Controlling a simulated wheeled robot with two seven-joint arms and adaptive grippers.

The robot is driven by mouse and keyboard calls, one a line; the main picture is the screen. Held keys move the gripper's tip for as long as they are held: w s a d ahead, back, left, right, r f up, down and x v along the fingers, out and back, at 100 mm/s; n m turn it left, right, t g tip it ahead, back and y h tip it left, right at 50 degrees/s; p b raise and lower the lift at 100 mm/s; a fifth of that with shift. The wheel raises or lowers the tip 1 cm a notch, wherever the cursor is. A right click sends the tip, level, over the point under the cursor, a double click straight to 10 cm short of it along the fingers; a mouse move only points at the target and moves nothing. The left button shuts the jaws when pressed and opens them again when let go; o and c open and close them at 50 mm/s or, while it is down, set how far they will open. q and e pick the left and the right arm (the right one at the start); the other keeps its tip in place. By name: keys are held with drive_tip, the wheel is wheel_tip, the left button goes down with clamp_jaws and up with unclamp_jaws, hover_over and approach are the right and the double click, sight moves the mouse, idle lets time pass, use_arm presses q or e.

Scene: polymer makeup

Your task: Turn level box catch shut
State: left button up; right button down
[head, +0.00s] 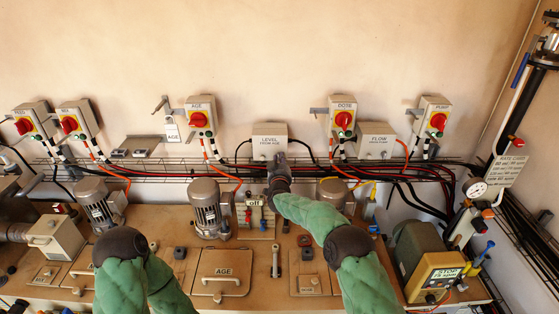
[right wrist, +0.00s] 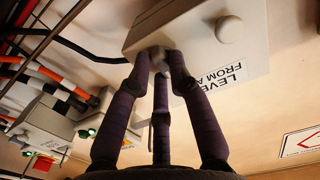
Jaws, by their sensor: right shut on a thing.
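The level box (head: 270,141) is a pale box on the back wall, marked "LEVEL FROM AGE". My right gripper (head: 279,161) is at its lower right part in the head view. In the right wrist view the level box (right wrist: 190,32) fills the top, with its label upside down. There my right gripper (right wrist: 160,58) has its dark fingers closed together on a small catch at the box's face, mostly hidden by the fingertips. Another round pale catch (right wrist: 229,30) stands clear on the same face. My left gripper is out of view; only my left arm shows.
Switch boxes with red knobs, such as the age switch (head: 201,117) and dose switch (head: 342,118), flank the level box. The flow box (head: 377,141) is to its right. A wire cable tray (head: 160,174) runs below. Motors and the age hatch (head: 222,282) are on the bench.

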drive_tip(key=shift+f, duration=0.1)
idle(0.3)
drive_tip(key=c, duration=1.1)
unclamp_jaws()
drive_tip(key=shift+s, duration=0.1)
drive_tip(key=s, duration=1.1)
drive_tip(key=shift+s, duration=0.4)
